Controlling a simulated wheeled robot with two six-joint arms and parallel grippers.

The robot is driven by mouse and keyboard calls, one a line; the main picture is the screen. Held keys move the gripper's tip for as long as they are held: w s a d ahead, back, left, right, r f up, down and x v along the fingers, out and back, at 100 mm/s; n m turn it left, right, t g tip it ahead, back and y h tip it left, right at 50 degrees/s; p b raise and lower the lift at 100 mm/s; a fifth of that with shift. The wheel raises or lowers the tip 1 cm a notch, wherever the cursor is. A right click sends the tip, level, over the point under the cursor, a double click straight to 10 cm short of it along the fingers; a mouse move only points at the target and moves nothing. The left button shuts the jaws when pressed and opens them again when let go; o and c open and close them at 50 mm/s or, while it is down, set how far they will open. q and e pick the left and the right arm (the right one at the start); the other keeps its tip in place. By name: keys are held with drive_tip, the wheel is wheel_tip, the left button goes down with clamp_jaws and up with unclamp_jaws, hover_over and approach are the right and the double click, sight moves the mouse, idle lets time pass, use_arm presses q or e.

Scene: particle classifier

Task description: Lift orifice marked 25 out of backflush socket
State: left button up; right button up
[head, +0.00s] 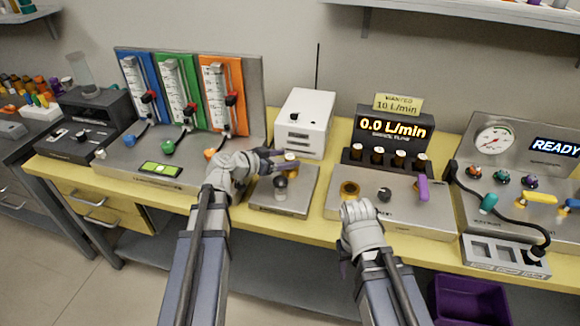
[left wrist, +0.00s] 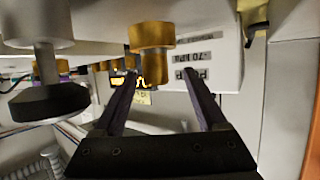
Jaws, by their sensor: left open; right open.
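A brass orifice (head: 291,160) stands upright at the back of the small grey backflush station (head: 296,200). Its marking is not legible. My left gripper (head: 279,160) is open around it, and in the left wrist view the brass orifice (left wrist: 152,55) shows between the two spread fingers (left wrist: 158,105), with visible space on both sides. The socket itself is hidden. My right gripper (head: 358,212) hangs in front of the flow-meter unit, with its fingertips mostly hidden by the hand.
A dark-capped knob (head: 280,183) stands on the backflush station close to the orifice; it also shows in the left wrist view (left wrist: 48,100). A white box (head: 305,122) stands behind. A flow-meter unit (head: 440,208) with several brass orifices is to the right.

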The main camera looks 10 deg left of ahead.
sight(294, 156)
use_arm(q)
drive_tip(key=x, duration=0.2)
drive_tip(key=b+x, duration=0.1)
drive_tip(key=x, duration=0.2)
drive_tip(key=shift+d+r+b, duration=0.2)
drive_tip(key=shift+d+b, duration=0.1)
drive_tip(key=shift+r, duration=0.1)
drive_tip(key=shift+c, duration=0.5)
clamp_jaws()
